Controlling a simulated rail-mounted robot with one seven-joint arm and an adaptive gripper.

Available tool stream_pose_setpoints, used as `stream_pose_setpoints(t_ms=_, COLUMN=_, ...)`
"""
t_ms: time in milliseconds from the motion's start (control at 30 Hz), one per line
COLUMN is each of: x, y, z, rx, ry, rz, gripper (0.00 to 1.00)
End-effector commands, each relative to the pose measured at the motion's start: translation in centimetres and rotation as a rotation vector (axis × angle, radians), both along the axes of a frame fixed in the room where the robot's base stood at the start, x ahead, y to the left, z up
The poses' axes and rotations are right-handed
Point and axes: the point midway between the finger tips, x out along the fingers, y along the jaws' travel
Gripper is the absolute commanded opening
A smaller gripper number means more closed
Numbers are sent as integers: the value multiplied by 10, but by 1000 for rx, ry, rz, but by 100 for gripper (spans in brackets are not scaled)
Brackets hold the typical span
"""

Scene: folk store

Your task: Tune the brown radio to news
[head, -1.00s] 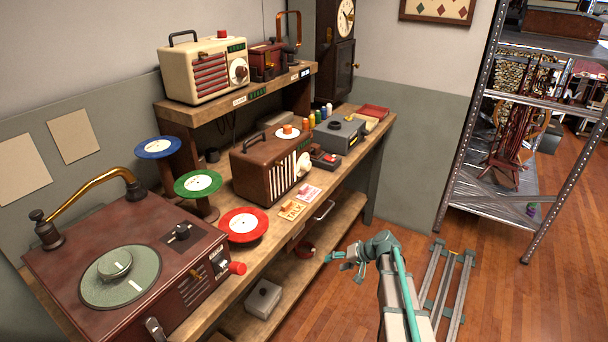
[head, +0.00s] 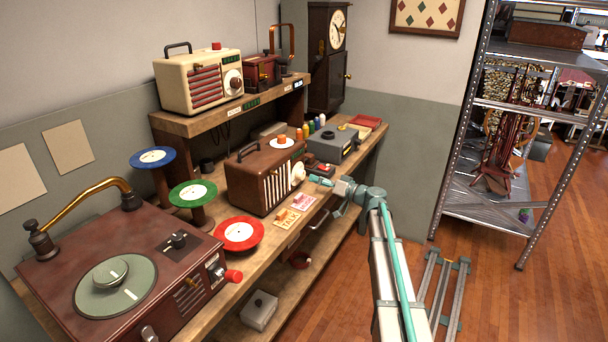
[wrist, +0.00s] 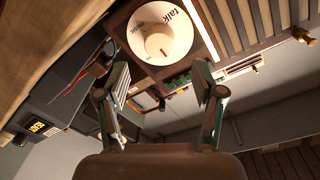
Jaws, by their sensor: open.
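The brown radio (head: 247,186) stands on the workbench, with a pale slatted front and a white dial (head: 297,173) facing right. In the wrist view the round cream dial (wrist: 150,20) shows close up, with the word "talk", a smaller word I cannot read surely, and a small red mark on its knob. My gripper (head: 318,181) is just right of the dial in the head view. In the wrist view my gripper (wrist: 160,76) is open and empty. The dial lies ahead of the gap between its fingers, and I see no contact.
Small cards (head: 287,217) lie on the bench before the radio. A grey device (head: 338,147) stands behind my gripper. A cream radio (head: 198,85) sits on the upper shelf. Record stands and a turntable (head: 70,285) fill the near bench.

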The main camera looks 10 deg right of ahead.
Motion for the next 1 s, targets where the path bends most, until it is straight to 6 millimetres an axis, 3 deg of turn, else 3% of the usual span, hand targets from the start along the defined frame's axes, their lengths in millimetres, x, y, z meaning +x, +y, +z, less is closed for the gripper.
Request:
stream_pose_setpoints(t_ms=333, x=38, y=39, z=1, rx=-1, ry=2, rz=1, gripper=68)
stream_pose_setpoints(t_ms=800, x=45, y=48, z=0, rx=0, ry=2, rz=0, gripper=68)
stream_pose_setpoints(t_ms=1000, x=45, y=48, z=0, rx=0, ry=2, rz=0, gripper=36)
